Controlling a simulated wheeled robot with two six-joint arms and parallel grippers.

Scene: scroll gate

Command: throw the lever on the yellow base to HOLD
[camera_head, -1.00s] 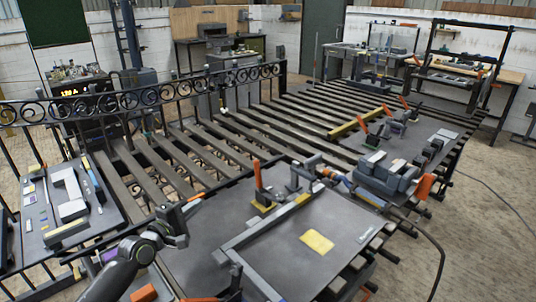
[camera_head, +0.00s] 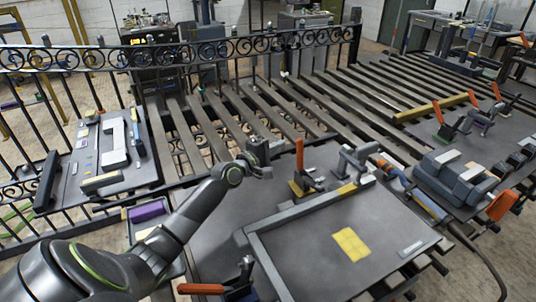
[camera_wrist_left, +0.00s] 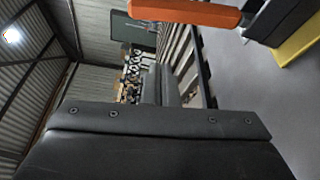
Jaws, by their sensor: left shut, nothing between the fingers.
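The lever has an orange handle (camera_head: 299,154) that stands nearly upright on a small yellow base (camera_head: 297,189) on the dark worktable. In the left wrist view the orange handle (camera_wrist_left: 185,13) lies across the top, and part of the yellow base (camera_wrist_left: 302,42) shows at the upper right. My left gripper (camera_head: 266,170) is shut and empty. It is just left of the lever, and a gap shows between them in the head view. No HOLD marking can be read. My right gripper is out of view.
A grey clamp (camera_head: 355,163) stands just right of the lever by a grey frame (camera_head: 305,211). A yellow pad (camera_head: 350,244) lies on the table. A clamp with a flat orange handle (camera_head: 200,288) is at the front. A scrolled iron railing (camera_head: 190,53) runs behind.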

